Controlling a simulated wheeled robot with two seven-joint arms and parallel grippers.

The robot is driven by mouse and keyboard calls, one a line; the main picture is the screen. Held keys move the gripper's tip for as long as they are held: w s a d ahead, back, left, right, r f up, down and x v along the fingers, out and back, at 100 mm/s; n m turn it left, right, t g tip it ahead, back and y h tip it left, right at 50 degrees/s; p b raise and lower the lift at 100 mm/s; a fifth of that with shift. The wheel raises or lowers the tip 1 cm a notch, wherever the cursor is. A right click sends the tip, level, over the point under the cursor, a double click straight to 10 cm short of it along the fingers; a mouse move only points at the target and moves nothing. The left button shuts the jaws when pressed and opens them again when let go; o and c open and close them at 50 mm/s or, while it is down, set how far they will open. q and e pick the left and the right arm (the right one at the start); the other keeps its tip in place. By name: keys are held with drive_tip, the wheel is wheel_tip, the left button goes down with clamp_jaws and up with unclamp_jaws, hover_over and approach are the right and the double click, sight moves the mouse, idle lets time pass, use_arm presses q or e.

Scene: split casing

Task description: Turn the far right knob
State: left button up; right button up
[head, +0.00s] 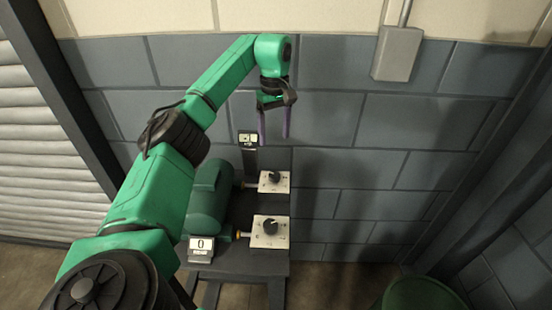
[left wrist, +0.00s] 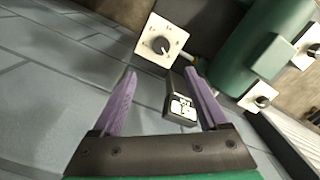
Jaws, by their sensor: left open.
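The far right knob (head: 275,176) is a dark round knob on a cream plate, at the far right of the green machine. In the left wrist view a knob on a cream plate (left wrist: 160,45), probably the same one, shows just past the fingertips. My left gripper (head: 275,140) is open and empty, with two purple fingers pointing down. In the head view it hangs above the far right knob, apart from it. It also shows in the left wrist view (left wrist: 161,71). My right gripper is not in view.
A second knob (head: 269,227) sits nearer on the right side. A display on a dark post (head: 247,139) stands close to the left finger. A green cylinder (head: 207,198) and a near display reading 0 (head: 201,245) lie left. A grey block wall (head: 330,115) is behind.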

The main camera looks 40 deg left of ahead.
use_arm(q)
hover_over(275, 175)
drive_tip(key=f, duration=0.6)
drive_tip(key=shift+s+d+f, duration=0.1)
drive_tip(key=shift+s+f, duration=0.1)
drive_tip(key=shift+s, duration=0.1)
drive_tip(key=f, duration=0.2)
drive_tip(key=f+p, duration=0.1)
drive_tip(key=f, duration=0.4)
drive_tip(key=shift+w+a, duration=0.2)
drive_tip(key=shift+w, duration=0.15)
drive_tip(key=shift+s+f, duration=0.1)
drive_tip(key=shift+f, duration=0.05)
clamp_jaws()
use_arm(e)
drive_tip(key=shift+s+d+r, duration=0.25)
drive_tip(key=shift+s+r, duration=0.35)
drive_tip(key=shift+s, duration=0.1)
